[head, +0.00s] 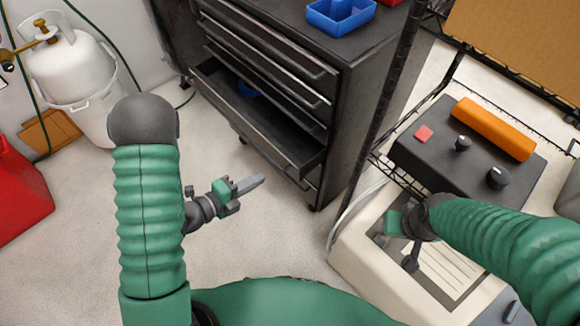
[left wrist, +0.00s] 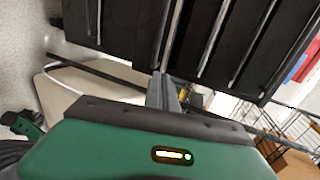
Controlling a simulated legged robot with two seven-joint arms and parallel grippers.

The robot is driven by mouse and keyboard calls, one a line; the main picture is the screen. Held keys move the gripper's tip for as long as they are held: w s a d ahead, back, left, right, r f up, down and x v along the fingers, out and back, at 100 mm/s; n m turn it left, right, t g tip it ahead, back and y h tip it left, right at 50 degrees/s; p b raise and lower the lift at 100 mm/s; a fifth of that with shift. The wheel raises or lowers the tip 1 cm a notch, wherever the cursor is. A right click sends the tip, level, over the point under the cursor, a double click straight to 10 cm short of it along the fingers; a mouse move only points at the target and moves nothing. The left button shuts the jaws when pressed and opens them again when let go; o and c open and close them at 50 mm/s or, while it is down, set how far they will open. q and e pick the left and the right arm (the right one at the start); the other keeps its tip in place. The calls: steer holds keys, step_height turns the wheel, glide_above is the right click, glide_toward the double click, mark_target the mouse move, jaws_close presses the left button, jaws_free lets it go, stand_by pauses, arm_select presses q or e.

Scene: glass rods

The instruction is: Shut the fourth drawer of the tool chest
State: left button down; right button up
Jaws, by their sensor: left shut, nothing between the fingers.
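The dark tool chest (head: 365,110) stands at the top middle of the head view. One low drawer (head: 296,158) is pulled out, with a blue round item (head: 248,90) inside near its back; the drawers above it look shut. My left gripper (head: 256,182) is shut and empty, in front of the open drawer and apart from it in the head view. In the left wrist view, its fingers (left wrist: 163,92) point toward the chest's drawer fronts (left wrist: 215,35). My right gripper (head: 405,235) is at the right, above the beige machine; its fingers are not clear.
A blue bin (head: 340,14) sits on the chest top. A wire rack post (head: 385,90) stands right of the chest, beside a beige machine (head: 360,265) and a dark control box (head: 450,150). A white gas tank (head: 70,65) and red container (head: 20,190) stand left. Floor before the chest is clear.

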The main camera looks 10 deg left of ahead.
mark_target(290, 162)
arm_select(q)
steer(key=b+x, duration=0.2)
steer(key=x, duration=0.6)
steer(key=shift+w+d+r, duration=0.1)
steer(key=shift+w+d, duration=0.1)
steer(key=shift+d, duration=0.25)
steer(key=shift+w+d, duration=0.15)
steer(key=shift+w, duration=0.15)
steer(key=w+d, duration=0.2)
steer(key=w+d+b, duration=0.1)
steer(key=w+d, duration=0.1)
steer(key=w, duration=0.1)
steer(key=w+d, duration=0.2)
steer(key=w, duration=0.1)
steer(key=shift+w+d, duration=0.25)
steer(key=shift+d, duration=0.05)
steer(key=shift+w+r, duration=0.1)
steer(key=shift+r, duration=0.05)
steer(key=shift+d, duration=0.1)
